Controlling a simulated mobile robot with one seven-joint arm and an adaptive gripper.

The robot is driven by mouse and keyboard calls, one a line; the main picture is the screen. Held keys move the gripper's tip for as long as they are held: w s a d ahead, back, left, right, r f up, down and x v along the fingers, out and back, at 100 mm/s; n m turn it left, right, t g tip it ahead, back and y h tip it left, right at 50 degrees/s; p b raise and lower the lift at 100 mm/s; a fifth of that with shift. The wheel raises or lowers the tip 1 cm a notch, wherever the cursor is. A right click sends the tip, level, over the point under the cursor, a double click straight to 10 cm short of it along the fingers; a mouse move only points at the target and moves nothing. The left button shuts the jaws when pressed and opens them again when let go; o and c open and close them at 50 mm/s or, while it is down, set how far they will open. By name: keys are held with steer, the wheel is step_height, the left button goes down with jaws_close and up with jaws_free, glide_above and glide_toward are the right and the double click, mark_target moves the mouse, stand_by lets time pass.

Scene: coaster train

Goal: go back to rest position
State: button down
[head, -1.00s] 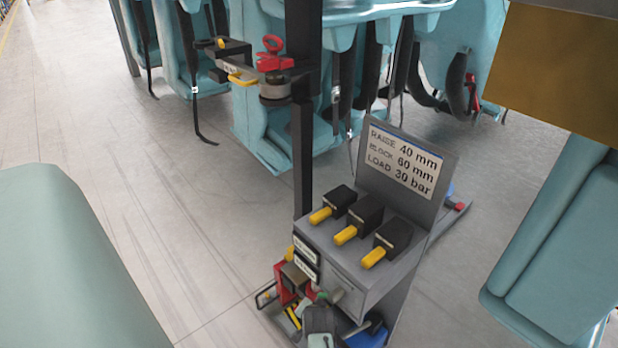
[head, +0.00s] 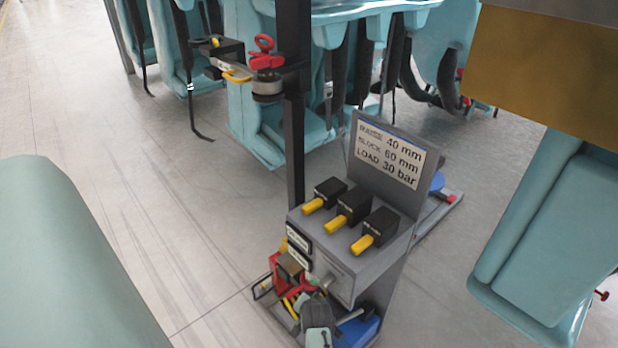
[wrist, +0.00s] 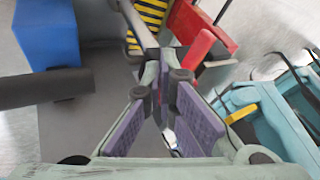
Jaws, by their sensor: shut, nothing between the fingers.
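My gripper (head: 318,335) shows at the bottom of the head view, low in front of the grey lever stand (head: 350,280) and over the clutter at its foot. In the wrist view, the two fingers (wrist: 168,95) with purple ribbed pads come together towards their tips, and I see nothing held between them. A metal bar (wrist: 140,25) lies just beyond the tips. A red part (wrist: 203,30) and a yellow-black striped block (wrist: 150,15) are close behind. A blue block (wrist: 47,32) and a dark cylinder (wrist: 45,88) are at the left.
The stand carries yellow-handled levers (head: 335,222) and a sign (head: 390,155) reading 40 mm, 60 mm, 30 bar. A black post (head: 293,120) rises behind it. Teal seats (head: 545,230) flank both sides, with a coaster train behind. Open floor (head: 140,200) lies at left.

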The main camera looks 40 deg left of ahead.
steer(key=v, duration=0.8)
steer(key=shift+s+a+r, duration=0.2)
steer(key=shift+s, duration=0.05)
